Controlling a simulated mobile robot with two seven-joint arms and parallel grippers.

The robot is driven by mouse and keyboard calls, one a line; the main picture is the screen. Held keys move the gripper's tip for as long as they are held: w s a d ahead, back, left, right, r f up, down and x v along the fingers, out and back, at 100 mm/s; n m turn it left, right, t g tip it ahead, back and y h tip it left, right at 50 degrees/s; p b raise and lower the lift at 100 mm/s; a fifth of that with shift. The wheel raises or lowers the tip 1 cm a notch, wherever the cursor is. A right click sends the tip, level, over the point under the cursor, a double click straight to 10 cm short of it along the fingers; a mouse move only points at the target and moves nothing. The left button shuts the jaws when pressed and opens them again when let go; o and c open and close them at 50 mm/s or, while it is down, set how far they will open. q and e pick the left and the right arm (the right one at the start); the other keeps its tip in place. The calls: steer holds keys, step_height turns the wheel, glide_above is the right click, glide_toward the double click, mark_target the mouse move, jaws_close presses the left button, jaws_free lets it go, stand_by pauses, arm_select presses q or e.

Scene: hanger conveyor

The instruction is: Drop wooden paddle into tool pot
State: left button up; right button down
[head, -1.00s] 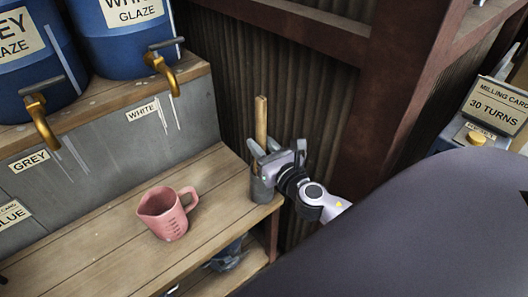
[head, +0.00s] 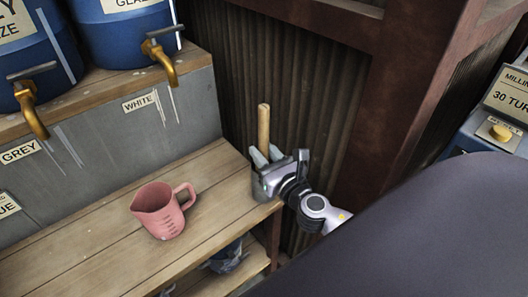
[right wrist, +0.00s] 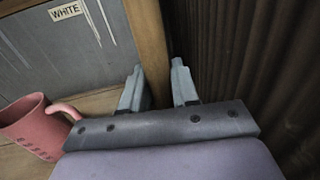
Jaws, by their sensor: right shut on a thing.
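The wooden paddle (head: 264,123) stands nearly upright, with its pale handle pointing up. My right gripper (head: 268,158) is shut on it; in the right wrist view the paddle (right wrist: 150,50) shows between the two grey fingers (right wrist: 158,88). The grey tool pot (head: 260,189) stands at the right end of the wooden shelf, directly below and partly behind my gripper. The paddle's lower end is hidden by the gripper and pot, so I cannot tell how deep it sits. My left gripper is not in view.
A pink measuring jug (head: 160,212) stands on the shelf (head: 100,250) left of the pot. Blue glaze barrels with brass taps (head: 160,64) stand above. A corrugated wall (head: 310,100) is close behind the gripper. The shelf between jug and pot is clear.

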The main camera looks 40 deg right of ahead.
steer(key=c, duration=0.8)
jaws_free()
steer(key=shift+c, duration=0.2)
steer(key=shift+r, duration=0.1)
